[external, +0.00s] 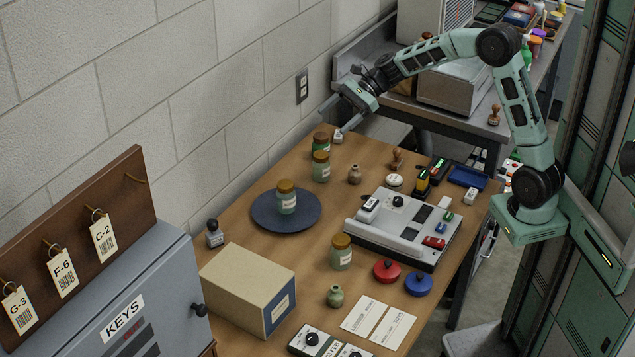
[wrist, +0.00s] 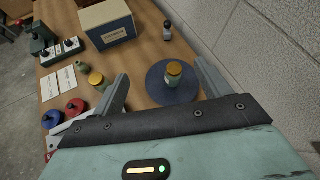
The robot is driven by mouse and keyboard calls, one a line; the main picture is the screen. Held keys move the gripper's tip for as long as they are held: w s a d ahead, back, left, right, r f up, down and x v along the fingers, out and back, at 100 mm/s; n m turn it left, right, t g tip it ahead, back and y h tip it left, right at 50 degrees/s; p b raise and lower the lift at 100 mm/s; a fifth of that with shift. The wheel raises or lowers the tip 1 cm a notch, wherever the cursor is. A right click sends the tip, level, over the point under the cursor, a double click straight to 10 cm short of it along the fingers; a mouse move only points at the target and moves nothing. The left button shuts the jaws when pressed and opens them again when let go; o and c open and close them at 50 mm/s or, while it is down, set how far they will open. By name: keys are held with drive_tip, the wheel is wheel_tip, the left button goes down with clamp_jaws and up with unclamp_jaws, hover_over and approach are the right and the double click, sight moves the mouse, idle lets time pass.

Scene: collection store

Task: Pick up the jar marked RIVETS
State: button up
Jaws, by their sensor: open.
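Several jars with yellow-brown lids stand on the wooden table. One jar (external: 286,201) is on a round dark blue plate (external: 262,212); one jar (external: 321,170) stands behind it, near a green jar (external: 320,143); another jar (external: 341,256) stands at the front by the grey device. Their labels are too small to read, so I cannot tell which is RIVETS. My gripper (external: 336,118) is open and empty above the table's far end, near the wall. In the wrist view, the plate jar (wrist: 173,78) appears between my fingers (wrist: 160,70), but well beyond them.
A cardboard box (external: 240,292) and the KEYS cabinet (external: 130,310) stand at the front left. A grey device (external: 400,235) sits at the right, with red (external: 386,270) and blue (external: 418,283) knobbed discs before it. The wall borders the table.

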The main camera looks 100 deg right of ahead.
drive_tip(key=s+d+m+t+h, duration=0.25)
drive_tip(key=s+d+m, duration=0.3)
drive_tip(key=d, duration=0.75)
approach(321, 164)
drive_tip(key=shift+w+d+f+h+b, duration=0.2)
drive_tip(key=shift+w+f, duration=0.25)
drive_tip(key=shift+f, duration=0.15)
drive_tip(key=shift+w+d+f+h+b, duration=0.1)
drive_tip(key=shift+w+d+f+b, duration=0.1)
drive_tip(key=shift+w+f, duration=0.5)
drive_tip(key=shift+f, duration=0.1)
drive_tip(key=x, duration=0.6)
drive_tip(key=shift+w+d+f+p, duration=0.15)
drive_tip(key=shift+w+d+p, duration=0.25)
drive_tip(key=c, duration=1.2)
